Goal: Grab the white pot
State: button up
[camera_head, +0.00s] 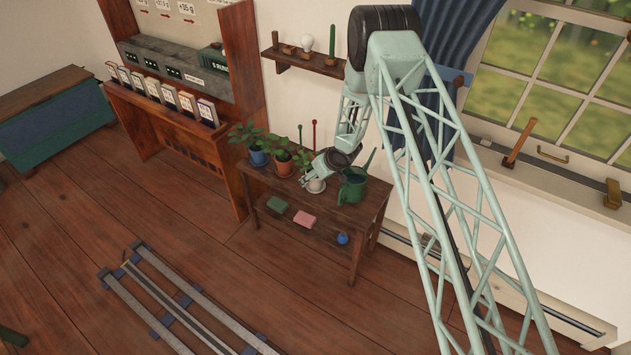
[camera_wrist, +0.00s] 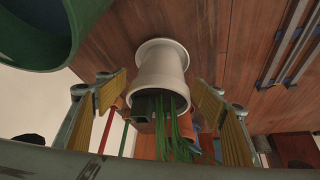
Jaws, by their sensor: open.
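The white pot (camera_head: 316,187) stands on the wooden plant table, beside the green watering can (camera_head: 353,189). In the wrist view the white pot (camera_wrist: 162,68) appears upside down, between my two yellow-padded fingers. My gripper (camera_wrist: 160,88) is open, with one finger on each side of the pot and visible gaps to it. In the head view my gripper (camera_head: 308,178) is just over the pot and partly hides it. Green leaves show below the pot's rim in the wrist view; I cannot tell whether they grow in it.
Potted plants stand left of the white pot, in a blue pot (camera_head: 258,158) and terracotta pots (camera_head: 284,168). The watering can (camera_wrist: 38,30) is close to my left finger in the wrist view. Red and green sticks (camera_head: 314,135) rise behind. A lower shelf holds sponges (camera_head: 304,219).

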dwell(0.5)
jog(key=c, duration=1.4)
